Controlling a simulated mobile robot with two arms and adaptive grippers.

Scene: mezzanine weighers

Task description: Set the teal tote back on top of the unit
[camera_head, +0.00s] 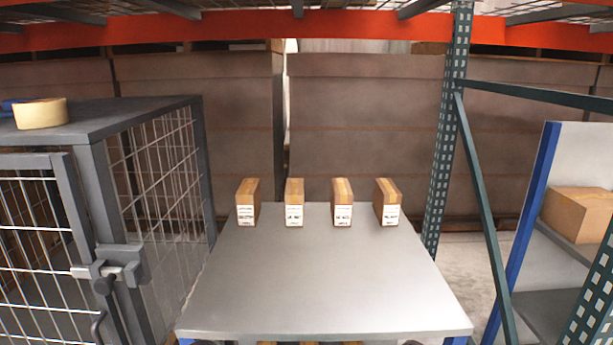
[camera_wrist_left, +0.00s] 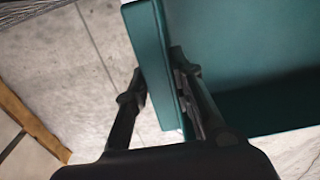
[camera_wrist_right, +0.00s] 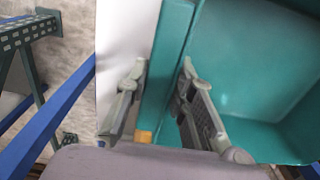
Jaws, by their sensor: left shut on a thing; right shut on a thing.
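The teal tote (camera_wrist_left: 240,55) is held at one wall by my left gripper (camera_wrist_left: 156,75). One finger is outside the wall and the other is inside. My right gripper (camera_wrist_right: 162,75) is likewise shut on a wall of the tote (camera_wrist_right: 250,75) in the right wrist view, one finger inside and one outside. The part of the tote's inside seen there looks empty. The tote and both grippers are out of the head view. Which piece of furniture is the unit, I cannot tell for sure.
A grey table (camera_head: 310,285) bears several small cartons along its far edge; its near part is clear. A grey mesh cage (camera_head: 150,110) with a tape roll (camera_head: 41,113) on top stands left. A green rack post (camera_head: 440,150) and a blue-edged shelf (camera_head: 535,200) stand right.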

